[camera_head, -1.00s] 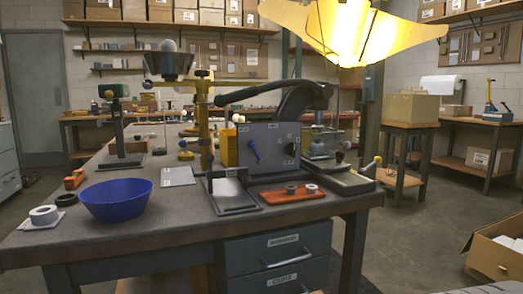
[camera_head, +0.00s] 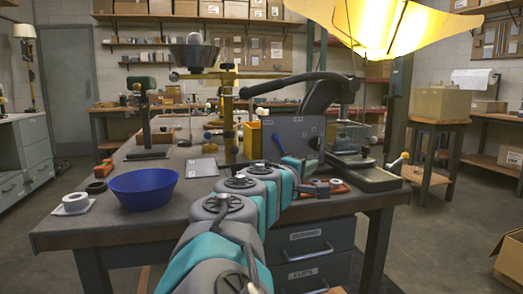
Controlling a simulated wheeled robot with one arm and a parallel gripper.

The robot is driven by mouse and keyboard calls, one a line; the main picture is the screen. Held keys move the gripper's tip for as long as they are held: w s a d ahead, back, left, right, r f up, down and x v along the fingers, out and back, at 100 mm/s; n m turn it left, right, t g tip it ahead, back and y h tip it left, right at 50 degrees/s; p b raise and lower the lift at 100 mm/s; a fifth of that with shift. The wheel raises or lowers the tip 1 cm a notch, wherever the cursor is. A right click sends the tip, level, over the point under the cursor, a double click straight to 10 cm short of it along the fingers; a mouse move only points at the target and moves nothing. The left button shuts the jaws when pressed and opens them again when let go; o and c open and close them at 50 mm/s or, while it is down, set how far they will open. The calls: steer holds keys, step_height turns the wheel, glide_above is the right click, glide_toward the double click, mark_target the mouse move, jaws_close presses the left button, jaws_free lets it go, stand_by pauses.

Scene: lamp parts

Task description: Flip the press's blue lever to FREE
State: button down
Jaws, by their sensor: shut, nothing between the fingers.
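The press (camera_head: 298,130) is a blue-grey box with a long black arched handle, standing toward the right of the table in the head view. The lettering on the face is too small to read. My grey and teal arm reaches from the bottom of the view up to the press. My gripper (camera_head: 306,166) is close in front of the face, right of the lever and mostly hidden by my wrist. It is shut and empty; contact cannot be told.
A blue bowl (camera_head: 144,188) and a white ring (camera_head: 75,202) are on the left of the table. A yellow post (camera_head: 228,120) stands left of the press. Table space between bowl and arm is clear.

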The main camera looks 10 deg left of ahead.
steer(key=a+n+t+y, duration=0.1)
steer(key=a+n, duration=0.1)
steer(key=a, duration=0.3)
steer(key=s+a+n+t+y, duration=0.1)
steer(key=a+n, duration=0.1)
steer(key=a, duration=0.4)
steer(key=a+r+n+t+y, duration=0.1)
steer(key=a+n+y, duration=0.1)
steer(key=a, duration=0.4)
steer(key=shift+s+b, duration=0.15)
steer(key=shift+b, duration=0.25)
steer(key=shift+w+d, duration=0.15)
steer(key=shift+w, duration=0.3)
steer(key=p, duration=0.1)
glide_toward(280, 146)
steer(key=w+a, duration=0.1)
steer(key=w+a+r, duration=0.1)
steer(key=a, duration=0.1)
steer(key=w+a+r, duration=0.1)
steer(key=shift+w+a, duration=0.4)
steer(key=shift+w+d+r, duration=0.15)
steer(key=shift+w+d, duration=0.3)
steer(key=shift+d, duration=0.15)
steer(key=shift+w+d+r, duration=0.15)
steer(key=shift+w+d, duration=0.25)
steer(key=shift+d, duration=0.25)
steer(key=shift+w+d, duration=0.2)
steer(key=shift+d, duration=0.1)
steer(key=shift+r+p, duration=0.2)
steer(key=shift+p, duration=0.1)
